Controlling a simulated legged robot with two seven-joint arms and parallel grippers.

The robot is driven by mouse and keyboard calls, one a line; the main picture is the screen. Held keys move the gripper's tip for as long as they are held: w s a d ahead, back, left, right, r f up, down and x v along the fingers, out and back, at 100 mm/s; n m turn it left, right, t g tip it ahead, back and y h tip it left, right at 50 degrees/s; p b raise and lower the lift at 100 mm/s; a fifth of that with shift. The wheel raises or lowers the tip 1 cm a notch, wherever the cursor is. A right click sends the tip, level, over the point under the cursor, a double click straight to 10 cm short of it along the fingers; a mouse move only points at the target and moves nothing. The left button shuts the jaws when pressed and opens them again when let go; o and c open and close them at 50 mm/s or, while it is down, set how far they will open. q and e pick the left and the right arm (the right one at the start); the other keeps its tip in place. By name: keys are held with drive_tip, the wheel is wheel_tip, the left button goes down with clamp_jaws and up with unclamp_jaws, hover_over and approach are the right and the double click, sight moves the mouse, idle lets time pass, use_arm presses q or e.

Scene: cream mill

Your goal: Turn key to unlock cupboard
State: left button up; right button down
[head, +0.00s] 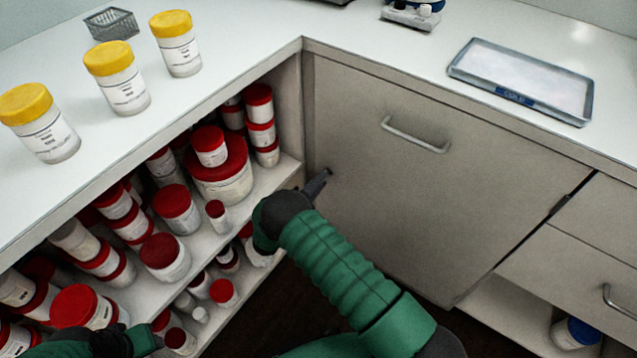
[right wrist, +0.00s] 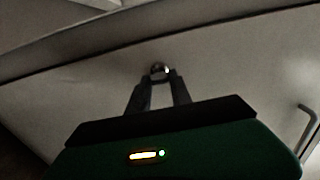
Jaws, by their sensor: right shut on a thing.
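The cupboard door (head: 400,190) is a closed grey panel with a bar handle (head: 415,135) near its top. My right gripper (head: 323,179) is at the door's left edge, below the counter corner. In the right wrist view its two fingers (right wrist: 158,88) come together on a small shiny metal key (right wrist: 159,70) against the panel. The key is mostly hidden by the fingers, so its turn angle cannot be told. My left gripper (head: 110,342) is dark and low at the left edge of the head view, in front of the shelves; its fingers are not clear.
Open shelves (head: 285,172) on the left hold several red-lidded jars. Yellow-lidded jars (head: 116,80) and a wire basket (head: 111,24) stand on the counter. A shallow tray (head: 521,80) lies on the right counter. Drawers (head: 570,270) adjoin the door's right side.

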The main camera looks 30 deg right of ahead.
drive_tip(key=shift+s+d+f, duration=0.1)
drive_tip(key=shift+s+f, duration=0.05)
drive_tip(key=shift+f, duration=0.05)
drive_tip(key=c, duration=1.2)
unclamp_jaws()
drive_tip(key=shift+o, duration=0.2)
drive_tip(key=shift+r, duration=0.1)
drive_tip(key=p+v, duration=0.4)
drive_tip(key=v, duration=1.3)
